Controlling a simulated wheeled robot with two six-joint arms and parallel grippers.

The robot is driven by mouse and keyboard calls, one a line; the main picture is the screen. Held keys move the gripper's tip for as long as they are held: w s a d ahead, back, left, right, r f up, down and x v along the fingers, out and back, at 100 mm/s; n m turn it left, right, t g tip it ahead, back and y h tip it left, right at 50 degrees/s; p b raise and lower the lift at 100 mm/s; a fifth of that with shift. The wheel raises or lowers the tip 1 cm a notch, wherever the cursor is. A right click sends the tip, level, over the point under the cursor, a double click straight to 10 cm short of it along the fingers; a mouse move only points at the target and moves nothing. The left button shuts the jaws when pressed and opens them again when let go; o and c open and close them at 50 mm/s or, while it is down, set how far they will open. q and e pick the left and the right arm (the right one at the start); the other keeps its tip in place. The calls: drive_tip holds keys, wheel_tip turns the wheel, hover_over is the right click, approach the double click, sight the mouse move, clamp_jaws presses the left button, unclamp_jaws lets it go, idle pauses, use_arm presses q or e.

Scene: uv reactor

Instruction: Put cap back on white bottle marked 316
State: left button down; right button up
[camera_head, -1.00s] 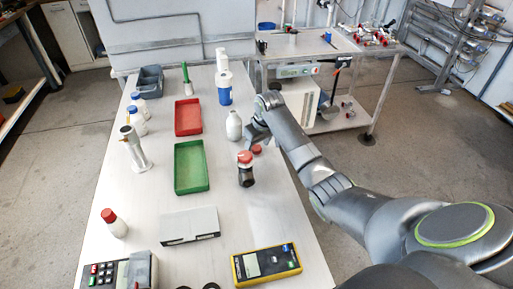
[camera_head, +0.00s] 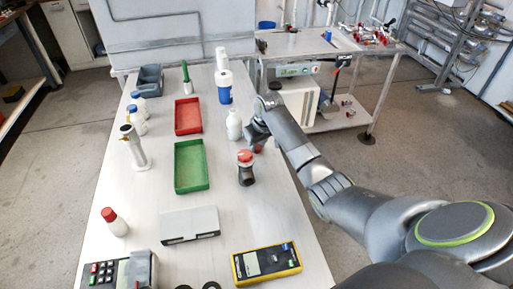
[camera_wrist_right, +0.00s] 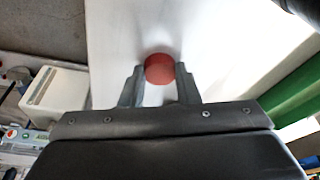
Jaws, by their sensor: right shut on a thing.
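A red cap (camera_wrist_right: 159,68) sits between the two fingers of my right gripper (camera_wrist_right: 159,76), which is shut on it. In the head view the right gripper (camera_head: 256,141) is low at the table's right edge, and the cap (camera_head: 259,149) is partly hidden by it. A white bottle (camera_head: 234,124) with no coloured cap stands upright just left of the gripper, apart from it. Its marking is too small to read, so I cannot confirm it is 316. My left gripper is not in view.
A green tray (camera_head: 206,170) and a red tray (camera_head: 199,118) lie to the left. A blue-and-white bottle (camera_head: 224,90) stands behind. A yellow multimeter (camera_head: 239,275) lies at the front.

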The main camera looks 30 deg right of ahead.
sight(258, 147)
wheel_tip(258, 147, up, 10)
drive_tip(key=b, duration=0.1)
idle(0.4)
